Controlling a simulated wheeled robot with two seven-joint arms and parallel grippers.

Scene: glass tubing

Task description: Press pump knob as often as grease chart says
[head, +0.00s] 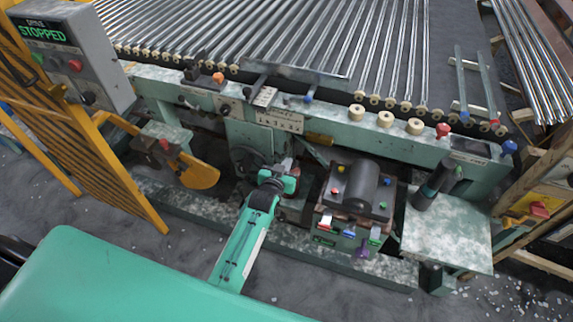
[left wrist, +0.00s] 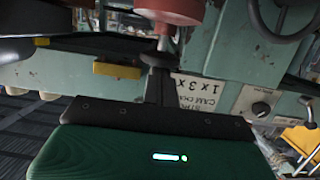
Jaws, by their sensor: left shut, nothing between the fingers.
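My left gripper (head: 288,172) is at the front of the machine, below the chart plate. In the left wrist view, which looks upside down, its dark fingers (left wrist: 158,70) are shut and empty. They point at a black disc-shaped knob (left wrist: 127,68) on a thin metal rod, which leads to a reddish cylinder (left wrist: 170,8). The fingertips overlap the knob; I cannot tell whether they touch it. In the head view the gripper hides the knob. The chart plate (head: 280,122) shows "1 x 3 x 2 x"; its smaller lettering is unclear. My right gripper is not in view.
A grey control box (head: 85,62) at upper left reads "STOPPED". A black cylindrical unit (head: 361,185) with coloured caps stands right of the gripper. A handwheel (head: 248,160) is close on its left. Metal tubes (head: 300,35) lie across the rollers behind.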

